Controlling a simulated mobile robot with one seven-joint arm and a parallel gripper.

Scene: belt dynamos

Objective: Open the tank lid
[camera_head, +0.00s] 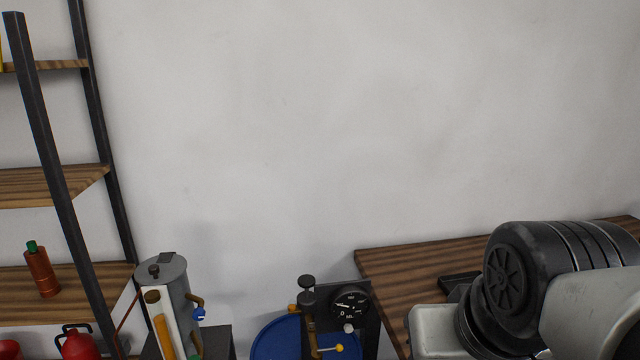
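A grey cylindrical tank (178,290) stands at the lower left, beside the shelf. Its round grey top, which looks like the lid (170,268), appears closed. A small dark knob (154,271) sits at the front of the top and a dark piece, perhaps a hinge, at its back edge. A white strip with an orange column (162,333) runs down the tank's front. A brown pipe with a blue valve handle (199,314) comes off its right side. Parts of my arm fill the lower right, well away from the tank. My gripper is not in view.
A black-framed wooden shelf (50,186) at left holds a copper-coloured bottle (41,272) and red containers (77,343). A gauge (350,305) and a blue round object (278,340) stand right of the tank. A wooden table (400,265) lies at right.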

